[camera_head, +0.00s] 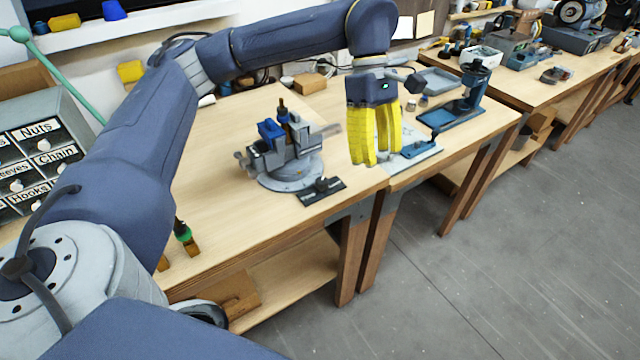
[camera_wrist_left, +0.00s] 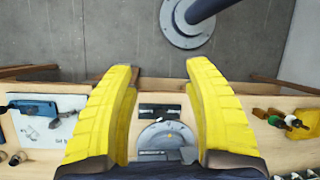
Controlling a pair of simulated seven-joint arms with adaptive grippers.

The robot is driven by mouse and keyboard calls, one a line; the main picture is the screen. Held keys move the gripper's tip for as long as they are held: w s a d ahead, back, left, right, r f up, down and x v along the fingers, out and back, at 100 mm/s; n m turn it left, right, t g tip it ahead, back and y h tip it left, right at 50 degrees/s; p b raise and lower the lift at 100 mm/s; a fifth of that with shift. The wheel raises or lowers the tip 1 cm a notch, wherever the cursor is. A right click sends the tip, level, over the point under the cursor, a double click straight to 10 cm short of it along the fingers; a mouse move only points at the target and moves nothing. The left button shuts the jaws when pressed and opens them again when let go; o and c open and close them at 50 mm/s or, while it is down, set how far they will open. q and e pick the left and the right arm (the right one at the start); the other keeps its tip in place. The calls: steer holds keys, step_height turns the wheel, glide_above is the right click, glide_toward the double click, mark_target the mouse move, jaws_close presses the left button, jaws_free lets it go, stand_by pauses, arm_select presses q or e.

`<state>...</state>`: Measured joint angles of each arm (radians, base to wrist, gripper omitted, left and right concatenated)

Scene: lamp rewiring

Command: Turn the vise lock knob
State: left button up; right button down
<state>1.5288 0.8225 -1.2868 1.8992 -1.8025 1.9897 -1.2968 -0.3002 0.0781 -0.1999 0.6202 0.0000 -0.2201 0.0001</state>
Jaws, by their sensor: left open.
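The grey vise (camera_head: 290,165) stands on its round base on the wooden bench, with a blue block and a dark upright piece on top. In the left wrist view its round base (camera_wrist_left: 150,140) shows between the fingers, partly cut off by the gripper. I cannot clearly make out which part is the lock knob. My left gripper (camera_head: 376,160) has yellow fingers and hangs to the right of the vise, apart from it. In the left wrist view the gripper (camera_wrist_left: 160,75) is open, with nothing between its fingertips. My right gripper is not in view.
A black flat tool (camera_head: 321,191) lies in front of the vise base near the bench edge. A blue stand (camera_head: 465,105) is on the bench at right. Labelled drawers (camera_head: 35,160) stand at left. A green-and-black tool (camera_head: 184,236) is at the near-left edge.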

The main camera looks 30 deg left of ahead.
mark_target(323, 181)
arm_select(q)
steer(key=w+a+f+n+t+y, duration=0.2)
steer(key=a+n+t+y, duration=0.15)
steer(key=a, duration=0.95)
steer(key=shift+m+g, duration=0.35)
steer(key=f, duration=1.7)
steer(key=shift+a, duration=0.3)
steer(key=shift+c, duration=0.5)
jaws_close()
